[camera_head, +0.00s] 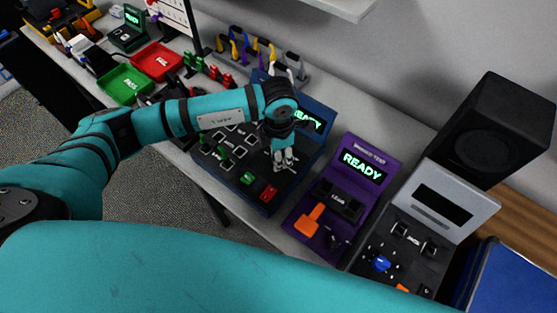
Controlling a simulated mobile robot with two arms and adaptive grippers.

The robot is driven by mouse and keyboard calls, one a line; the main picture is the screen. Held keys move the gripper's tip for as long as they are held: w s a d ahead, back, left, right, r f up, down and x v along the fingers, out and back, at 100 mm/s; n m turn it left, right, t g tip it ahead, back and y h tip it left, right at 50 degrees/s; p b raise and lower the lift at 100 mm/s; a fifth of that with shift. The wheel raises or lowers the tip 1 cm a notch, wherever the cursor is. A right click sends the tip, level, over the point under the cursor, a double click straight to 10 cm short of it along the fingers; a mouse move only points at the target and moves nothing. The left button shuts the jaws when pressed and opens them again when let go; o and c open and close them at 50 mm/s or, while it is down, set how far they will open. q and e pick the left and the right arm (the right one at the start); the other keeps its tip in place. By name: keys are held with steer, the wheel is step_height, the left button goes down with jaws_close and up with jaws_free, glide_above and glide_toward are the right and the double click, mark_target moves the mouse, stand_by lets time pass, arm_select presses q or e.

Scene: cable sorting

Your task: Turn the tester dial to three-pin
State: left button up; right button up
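A dark blue tester (246,190) with a screen and several sockets, buttons and switches stands in the middle of the bench. My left gripper (284,162) points down over its panel, close to the surface; whether it touches anything or is open is too small to tell. A dial on this panel cannot be made out, and the arm hides part of it and of the READY screen. A grey tester (428,211) at the right has a blue knob (381,264) on its dark panel. Labels around the knob are unreadable. My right gripper is not in view.
A purple tester (361,208) with a READY screen and an orange lever (309,220) stands between the two. A black speaker (496,125) is behind at right. Green (124,86) and red (156,62) trays lie left. A teal link of mine covers the lower foreground.

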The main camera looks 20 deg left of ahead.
arm_select(q)
steer(key=m+b, duration=0.2)
steer(key=shift+f+b, duration=0.1)
steer(key=shift+b, duration=0.3)
steer(key=shift+m+b, duration=0.35)
steer(key=shift+m, duration=0.25)
steer(key=o, duration=1.2)
steer(key=shift+c, duration=0.2)
steer(key=shift+r, duration=0.25)
step_height(320, 180, up, 12)
steer(key=shift+f, duration=0.15)
